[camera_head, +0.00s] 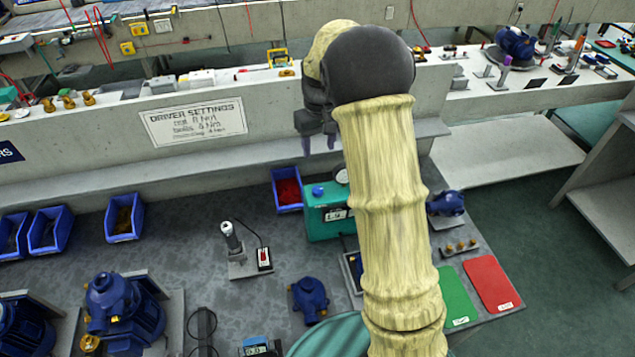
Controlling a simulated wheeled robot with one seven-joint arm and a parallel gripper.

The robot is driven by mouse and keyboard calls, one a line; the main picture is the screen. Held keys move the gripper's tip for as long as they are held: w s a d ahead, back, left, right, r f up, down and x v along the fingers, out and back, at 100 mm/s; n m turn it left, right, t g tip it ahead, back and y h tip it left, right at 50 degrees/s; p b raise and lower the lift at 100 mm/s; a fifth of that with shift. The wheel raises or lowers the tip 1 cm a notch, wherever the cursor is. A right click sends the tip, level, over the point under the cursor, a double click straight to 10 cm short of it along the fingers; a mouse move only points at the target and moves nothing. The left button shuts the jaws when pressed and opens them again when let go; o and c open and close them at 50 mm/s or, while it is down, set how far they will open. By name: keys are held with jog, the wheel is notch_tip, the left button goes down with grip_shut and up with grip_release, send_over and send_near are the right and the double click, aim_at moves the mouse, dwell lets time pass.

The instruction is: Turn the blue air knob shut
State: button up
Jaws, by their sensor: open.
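The small blue air knob (318,191) sits on the top of a teal box (322,222) near the middle of the bench. A round gauge (342,175) stands beside it, partly hidden by my arm. My gripper (319,145) shows above and behind the box in the picture, with its fingers pointing down. The fingers are open with nothing between them. They look apart from the knob, but the height between them is hard to judge.
A blue bin with red parts (288,190) stands left of the box. A driver on a stand (232,243) and a blue pump part (309,299) are nearer. A grey ledge (200,174) runs behind. My arm hides the bench right of the box.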

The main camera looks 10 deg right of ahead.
jog(key=shift+w, duration=0.6)
jog(key=shift+r, duration=0.1)
jog(key=p, duration=0.4)
send_near(318, 190)
notch_tip(318, 190, down, 8)
jog(key=shift+w+f, duration=0.2)
jog(key=shift+f, duration=0.15)
jog(key=shift+c, duration=0.4)
